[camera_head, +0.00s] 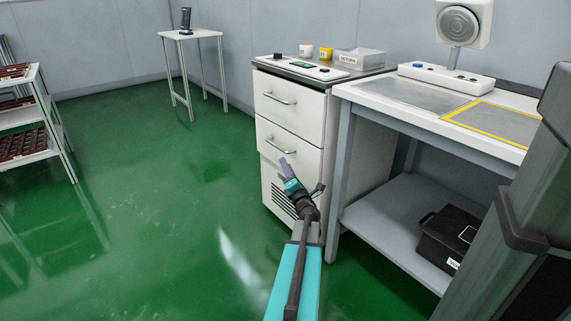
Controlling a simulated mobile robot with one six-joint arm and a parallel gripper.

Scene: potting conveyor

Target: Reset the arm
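My arm (297,275), teal and dark grey, reaches up from the bottom of the head view. My gripper (286,167) is at its far end, in front of the lower drawer of the white cabinet (305,170). The gripper end looks small and purplish, and I cannot make out two separate fingers. I cannot tell whether it touches the drawer front or its handle (281,147). No held object can be made out.
A workbench (345,135) with a lower shelf (390,225) stands right of the cabinet. A black case (447,238) sits on that shelf. A small table (190,33) stands at the back, and a rack (45,110) at the left. Green floor (150,190) is clear between.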

